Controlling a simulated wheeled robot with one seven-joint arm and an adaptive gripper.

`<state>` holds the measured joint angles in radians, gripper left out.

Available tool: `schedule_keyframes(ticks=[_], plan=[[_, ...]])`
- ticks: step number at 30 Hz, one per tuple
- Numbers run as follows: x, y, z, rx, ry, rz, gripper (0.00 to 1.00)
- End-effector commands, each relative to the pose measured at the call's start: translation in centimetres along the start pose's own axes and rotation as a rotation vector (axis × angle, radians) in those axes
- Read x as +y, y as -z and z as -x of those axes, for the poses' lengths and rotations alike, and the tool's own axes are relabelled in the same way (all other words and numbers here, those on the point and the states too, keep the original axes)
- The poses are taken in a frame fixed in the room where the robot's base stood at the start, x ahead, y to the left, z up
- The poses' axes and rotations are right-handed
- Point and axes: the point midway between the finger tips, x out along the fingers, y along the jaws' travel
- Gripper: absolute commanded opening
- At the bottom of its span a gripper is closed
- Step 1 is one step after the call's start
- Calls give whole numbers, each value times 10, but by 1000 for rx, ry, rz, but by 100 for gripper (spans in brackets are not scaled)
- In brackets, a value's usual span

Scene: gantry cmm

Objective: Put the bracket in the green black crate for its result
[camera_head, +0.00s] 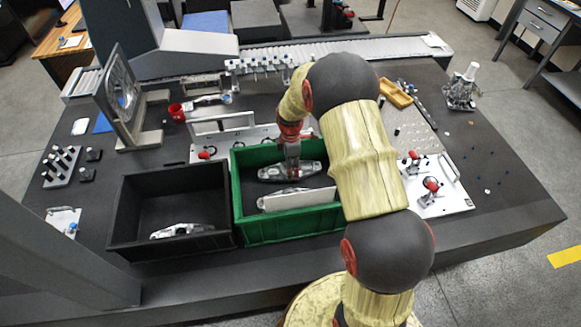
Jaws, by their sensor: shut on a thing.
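The green crate (290,229) stands near the front middle of the dark table. The black crate (172,248) stands beside it on the left. My gripper (292,168) points down inside the green crate, toward its back, and is shut on a silver bracket (276,173). Whether that bracket touches the crate floor, I cannot tell. A second silver part (283,195) and a flat white piece (305,200) are in the front of the green crate. Another bracket (182,230) lies in the black crate. My fingertips are small and partly blurred into the bracket.
White fixture plates with red clamps (431,186) lie right of and behind the green crate. An upright round gauge frame (122,88), a red cup (176,111) and a yellow tray (396,94) stand farther back. The table's right end is mostly clear.

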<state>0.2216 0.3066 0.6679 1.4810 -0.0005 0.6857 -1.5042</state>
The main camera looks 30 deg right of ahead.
Motion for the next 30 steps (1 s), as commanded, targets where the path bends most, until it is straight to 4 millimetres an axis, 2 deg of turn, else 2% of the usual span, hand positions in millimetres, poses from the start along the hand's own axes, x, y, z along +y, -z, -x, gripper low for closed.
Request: schedule_keyframes(ticks=[11, 12, 22, 30], plan=[[1, 0, -6, 0, -2, 0, 10], [1, 0, -6, 0, -2, 0, 56], [2, 0, -5, 0, -4, 0, 75], [2, 0, -4, 0, -5, 0, 76]])
